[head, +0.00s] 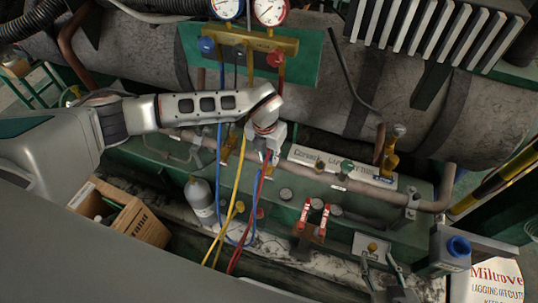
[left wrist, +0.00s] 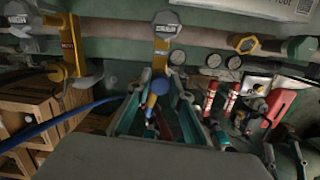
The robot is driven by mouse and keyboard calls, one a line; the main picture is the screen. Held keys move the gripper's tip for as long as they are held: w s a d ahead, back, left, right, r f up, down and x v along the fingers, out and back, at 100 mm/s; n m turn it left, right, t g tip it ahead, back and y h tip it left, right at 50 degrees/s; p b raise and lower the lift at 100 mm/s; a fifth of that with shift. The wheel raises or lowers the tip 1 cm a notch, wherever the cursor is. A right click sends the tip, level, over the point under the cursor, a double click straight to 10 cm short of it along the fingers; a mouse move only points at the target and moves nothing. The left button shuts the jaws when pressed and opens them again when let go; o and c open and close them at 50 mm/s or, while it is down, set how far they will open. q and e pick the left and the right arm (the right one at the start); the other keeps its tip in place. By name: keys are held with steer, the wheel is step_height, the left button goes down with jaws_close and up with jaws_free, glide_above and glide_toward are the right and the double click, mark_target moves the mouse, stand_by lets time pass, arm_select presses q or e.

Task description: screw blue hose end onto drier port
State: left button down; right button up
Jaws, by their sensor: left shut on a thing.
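My left gripper (head: 264,158) is at the pipe in the middle of the head view. In the left wrist view its fingers (left wrist: 157,100) are shut on the blue hose end (left wrist: 158,87), with the blue hose (left wrist: 60,119) running off left. A brass valve port (left wrist: 165,45) with a tag stands straight ahead of the hose end; I cannot tell whether they touch. I cannot read for sure which port is the drier port. Another brass valve (left wrist: 70,45) is at the left. My right gripper (head: 380,276) appears open and empty at the lower right.
Yellow (head: 236,200) and red (head: 256,210) hoses hang beside my left gripper from the gauge manifold (head: 240,40). A brass valve (head: 390,165) is at the right.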

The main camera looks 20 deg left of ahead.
arm_select(q)
steer(key=shift+f, duration=0.55)
steer(key=m, duration=0.2)
steer(key=shift+w+r+m, duration=0.1)
steer(key=shift+m, duration=0.7)
steer(key=m, duration=0.3)
steer(key=shift+m+h, duration=0.3)
steer(key=shift+h, duration=0.1)
